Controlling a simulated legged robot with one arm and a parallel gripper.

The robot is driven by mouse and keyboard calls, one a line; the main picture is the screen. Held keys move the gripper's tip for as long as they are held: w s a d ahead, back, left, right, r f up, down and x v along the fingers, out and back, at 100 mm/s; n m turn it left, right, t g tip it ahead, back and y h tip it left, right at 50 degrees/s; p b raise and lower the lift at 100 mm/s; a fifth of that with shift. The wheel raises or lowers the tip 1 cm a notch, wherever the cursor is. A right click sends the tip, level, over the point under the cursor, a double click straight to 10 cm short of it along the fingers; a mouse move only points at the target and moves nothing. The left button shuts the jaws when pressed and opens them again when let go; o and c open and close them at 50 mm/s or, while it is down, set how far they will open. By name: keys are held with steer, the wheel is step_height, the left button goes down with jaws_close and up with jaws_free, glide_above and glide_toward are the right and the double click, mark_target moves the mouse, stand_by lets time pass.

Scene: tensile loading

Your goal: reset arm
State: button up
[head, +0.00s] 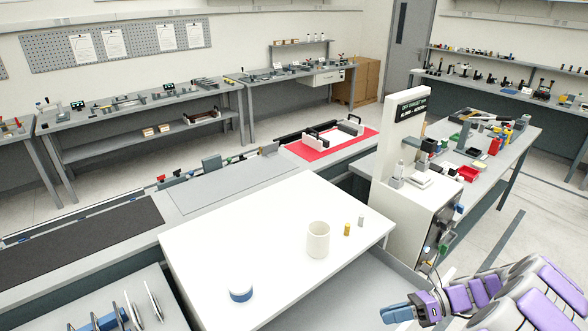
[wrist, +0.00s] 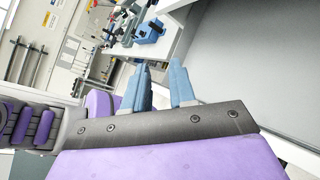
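My gripper (head: 392,311) shows at the bottom right of the head view, at the end of my purple and grey arm. It is out beyond the right end of the white table and touches nothing that I can see. In the wrist view its two blue fingers (wrist: 161,85) stand apart with a gap between them. Nothing is held in that gap.
A white table (head: 240,225) holds a cream cup (head: 318,240), a blue-and-white round container (head: 240,290) and two small cylinders (head: 347,229). A white cabinet (head: 405,215) stands behind my arm. Pale floor (head: 510,195) shows at the right.

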steer(key=s+a+r+n+g+h+b, duration=0.2)
steer(key=s+a+r+n+h, duration=0.25)
steer(key=a+n, duration=0.3)
steer(key=s+a+r+n+g+h+b, duration=0.1)
steer(key=s+a+r+n+g+h, duration=0.2)
steer(key=s+a+r+n, duration=0.35)
steer(key=s+f+n+t+h+b, duration=0.2)
steer(key=s+n+h, duration=0.5)
steer(key=s+n, duration=0.5)
steer(key=s+t+b, duration=0.1)
steer(key=s+b, duration=0.1)
steer(key=s, duration=0.1)
steer(key=shift+s+d+f, duration=0.3)
steer(key=shift+s+d, duration=0.05)
steer(key=shift+s, duration=0.05)
steer(key=shift+h, duration=0.25)
